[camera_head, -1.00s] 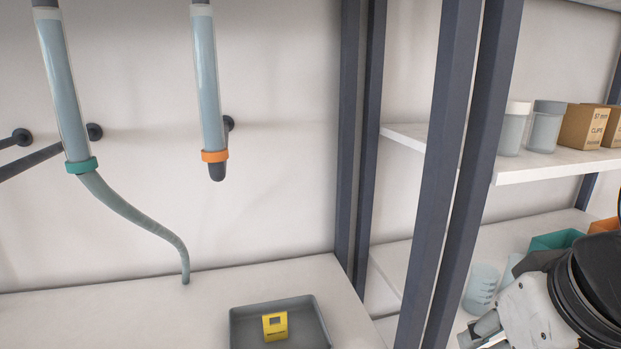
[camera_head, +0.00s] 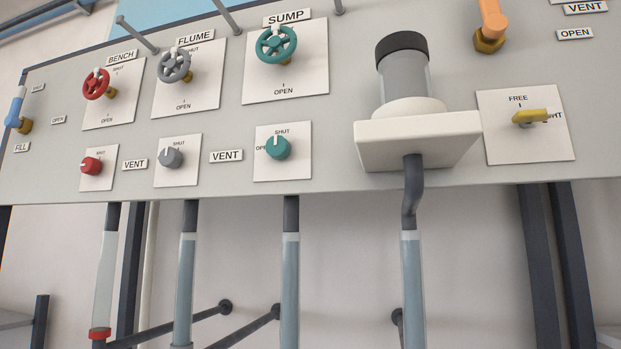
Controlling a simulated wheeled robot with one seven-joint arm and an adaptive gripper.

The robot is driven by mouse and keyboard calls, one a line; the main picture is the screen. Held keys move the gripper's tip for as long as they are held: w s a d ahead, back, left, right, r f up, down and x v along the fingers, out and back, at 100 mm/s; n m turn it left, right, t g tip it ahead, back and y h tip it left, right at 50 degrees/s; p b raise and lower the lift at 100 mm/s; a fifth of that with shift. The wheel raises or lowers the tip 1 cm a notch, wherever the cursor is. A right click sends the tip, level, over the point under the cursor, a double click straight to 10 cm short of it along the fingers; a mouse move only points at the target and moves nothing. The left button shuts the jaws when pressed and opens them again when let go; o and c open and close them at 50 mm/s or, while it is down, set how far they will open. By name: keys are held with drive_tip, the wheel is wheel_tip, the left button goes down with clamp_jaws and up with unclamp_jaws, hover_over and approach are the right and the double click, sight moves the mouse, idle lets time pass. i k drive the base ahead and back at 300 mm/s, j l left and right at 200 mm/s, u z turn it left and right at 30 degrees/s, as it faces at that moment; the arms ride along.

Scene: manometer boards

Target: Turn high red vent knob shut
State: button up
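A small round red knob (camera_head: 91,165) sits on a white plate at the lower left of the grey panel, with a VENT label (camera_head: 134,164) to its right. SHUT is printed above it. Its pale mark appears to point left, away from SHUT, though it is small. Above it is a red handwheel (camera_head: 97,84) on a plate under the BENCH label, with SHUT and OPEN marked. My gripper is not in view, so its state and distance from the knob are not shown.
A grey vent knob (camera_head: 171,158) and a teal vent knob (camera_head: 278,148) sit to the right. A grey handwheel (camera_head: 174,66) and a teal handwheel (camera_head: 276,45) are above. A white bracket (camera_head: 420,142) juts out with a dark-capped cylinder. Tubes hang below the panel.

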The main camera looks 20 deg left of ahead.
sight(91, 166)
drive_tip(key=u, duration=0.45)
drive_tip(key=j+u, duration=0.1)
drive_tip(key=u, duration=0.4)
drive_tip(key=j+u, duration=0.1)
drive_tip(key=u, duration=0.8)
